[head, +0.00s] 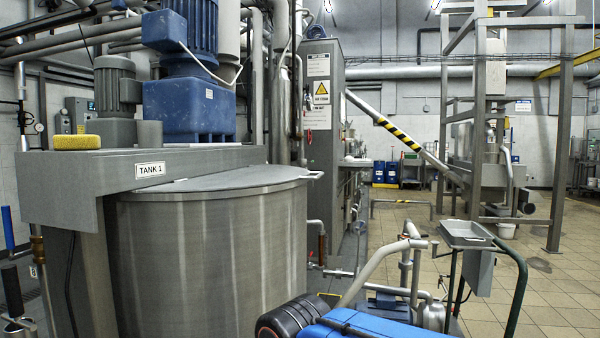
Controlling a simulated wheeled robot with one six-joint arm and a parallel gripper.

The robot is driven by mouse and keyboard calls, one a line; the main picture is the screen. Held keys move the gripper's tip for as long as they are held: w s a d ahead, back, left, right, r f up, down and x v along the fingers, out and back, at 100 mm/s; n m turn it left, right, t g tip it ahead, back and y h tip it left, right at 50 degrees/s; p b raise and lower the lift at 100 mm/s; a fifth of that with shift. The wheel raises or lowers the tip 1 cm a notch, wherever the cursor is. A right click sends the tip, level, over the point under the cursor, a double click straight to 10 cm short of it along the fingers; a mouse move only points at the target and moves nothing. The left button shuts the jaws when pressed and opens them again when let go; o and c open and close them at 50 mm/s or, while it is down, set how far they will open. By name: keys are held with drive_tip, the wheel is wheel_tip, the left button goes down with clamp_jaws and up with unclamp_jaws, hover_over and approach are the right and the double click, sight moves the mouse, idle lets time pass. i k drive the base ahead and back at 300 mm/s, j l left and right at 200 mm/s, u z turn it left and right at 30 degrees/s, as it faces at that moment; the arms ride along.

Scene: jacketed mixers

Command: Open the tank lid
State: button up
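The tank (205,255) is a large brushed-steel cylinder in the left half of the head view, under a grey beam with a TANK 1 sign (151,169). Its lid (240,179) is a flat grey plate lying level on the rim, so the lid is shut. A small handle or tab (315,175) sticks out from the lid's right edge. The tank's inside is hidden. The back of the lid meets the beam, and I cannot make out a hinge. My gripper is not in view.
A blue motor housing (190,108) and a yellow sponge-like block (77,142) sit on the beam. Pipes and a valve stand right of the tank. Blue and black equipment (375,325) and a tray stand (467,233) occupy the front right. Tiled floor (560,275) is open farther right.

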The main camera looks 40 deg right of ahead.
sight(252, 175)
drive_tip(key=i+l+z, duration=0.15)
drive_tip(key=l, duration=0.2)
drive_tip(key=i+l+z, duration=0.3)
drive_tip(key=i+l, duration=0.15)
drive_tip(key=l, duration=0.25)
